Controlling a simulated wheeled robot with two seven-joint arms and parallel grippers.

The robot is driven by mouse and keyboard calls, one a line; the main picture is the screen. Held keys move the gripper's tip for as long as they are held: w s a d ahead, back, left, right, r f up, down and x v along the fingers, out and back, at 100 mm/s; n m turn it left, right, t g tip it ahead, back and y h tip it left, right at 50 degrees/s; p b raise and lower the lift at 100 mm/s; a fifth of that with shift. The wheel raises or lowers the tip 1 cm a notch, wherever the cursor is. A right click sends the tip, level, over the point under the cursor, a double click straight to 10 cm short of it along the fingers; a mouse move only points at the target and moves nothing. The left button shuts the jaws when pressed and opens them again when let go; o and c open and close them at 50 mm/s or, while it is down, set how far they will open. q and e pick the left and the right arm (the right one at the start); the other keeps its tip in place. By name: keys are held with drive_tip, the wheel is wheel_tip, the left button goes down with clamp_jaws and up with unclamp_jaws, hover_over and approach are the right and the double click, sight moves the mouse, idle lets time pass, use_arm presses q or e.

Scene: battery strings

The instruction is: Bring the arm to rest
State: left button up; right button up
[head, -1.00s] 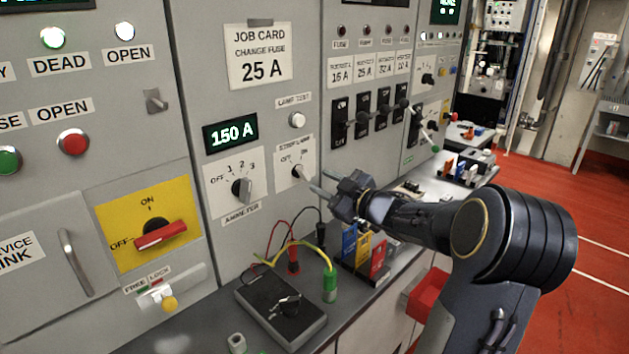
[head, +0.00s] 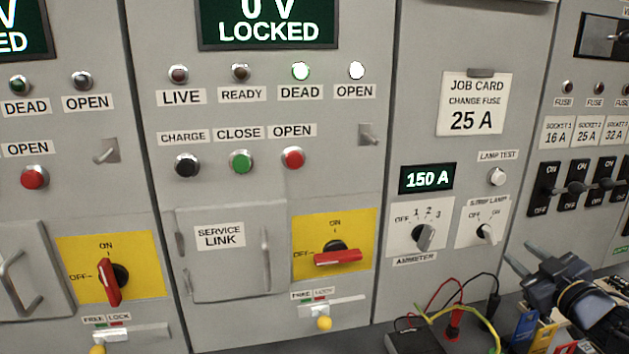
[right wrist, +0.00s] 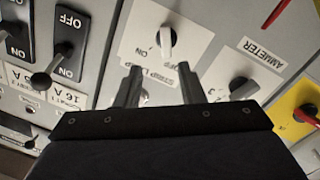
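My right gripper (head: 521,254) comes in at the lower right of the head view, pointing toward the grey panel. Its two fingers are apart with nothing between them. In the right wrist view the open fingers (right wrist: 160,72) stand in front of the strip lamp switch plate (right wrist: 150,45), with its knob (right wrist: 166,42) beyond them. In the head view the fingertips are just below and right of the strip lamp switch (head: 486,233), apparently clear of it. Most of my right arm is outside the head view. My left gripper is not in view.
A bench with a black test box (head: 415,340), red, black and yellow leads, and blue (head: 524,326) and yellow cards lies below the gripper. The ammeter switch (head: 424,237), reading 150 A above, and several black socket switches (head: 573,188) are close by.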

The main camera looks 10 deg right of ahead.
drive_tip(key=s+a+f+m+g+y, duration=0.1)
drive_tip(key=s+a+f+g, duration=0.3)
drive_tip(key=s+a, duration=0.4)
drive_tip(key=s+a+f+m+g+y, duration=0.1)
drive_tip(key=s+a+f+m+g, duration=0.3)
drive_tip(key=s+a, duration=0.4)
drive_tip(key=s+a+f+m+g+y, duration=0.1)
drive_tip(key=s+a+f+g, duration=0.3)
drive_tip(key=s+a, duration=0.4)
drive_tip(key=a+f+m, duration=0.1)
drive_tip(key=a, duration=0.3)
drive_tip(key=shift+s+y+p, duration=0.3)
drive_tip(key=shift+s+y, duration=0.1)
drive_tip(key=shift+m, duration=0.3)
